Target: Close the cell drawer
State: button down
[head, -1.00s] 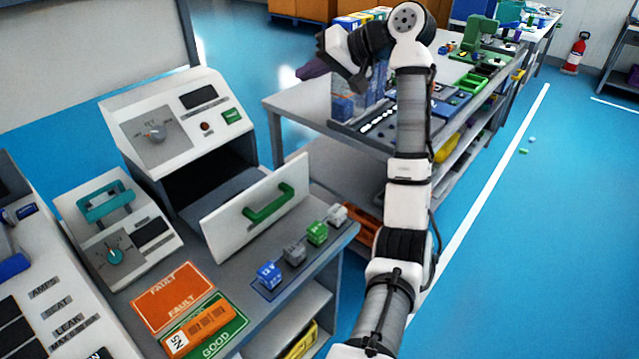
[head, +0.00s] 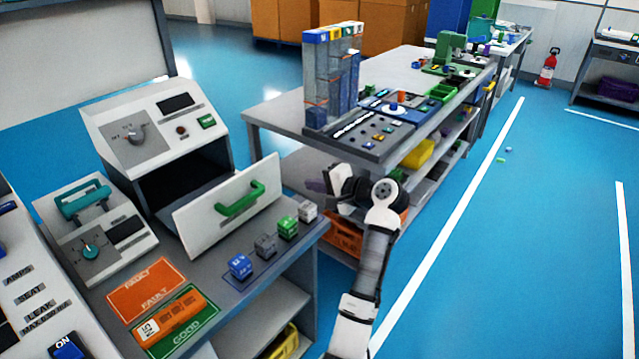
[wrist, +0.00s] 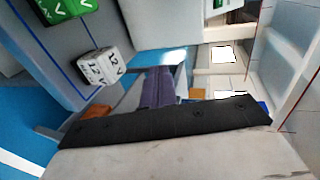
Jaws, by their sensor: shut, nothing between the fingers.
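The cell drawer (head: 200,222) stands pulled out of the white tester box (head: 150,125), with a dark gap behind its white front. Its green handle (head: 240,198) faces front right. My gripper (head: 318,186) is to the right of the drawer, apart from it, beyond the bench's right edge. Its purple fingers (wrist: 158,88) are shut and empty in the wrist view. A pale panel at the top of the wrist view may be the drawer front.
Blue, grey, green and white cubes (head: 308,211) stand in a row before the drawer; the white one also shows in the wrist view (wrist: 101,66). An orange cell (head: 168,319) lies on the GOOD mat (head: 207,318). A second bench (head: 270,117) stands behind my gripper.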

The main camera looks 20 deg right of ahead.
aim_at(279, 176)
jog(key=x, duration=0.3)
jog(key=r+p+x, duration=0.1)
jog(key=x, duration=0.2)
jog(key=p+x, duration=0.1)
jog(key=x, duration=0.2)
jog(key=shift+w+a+r, duration=0.1)
jog(key=shift+w+a, duration=0.15)
jog(key=shift+w, duration=0.05)
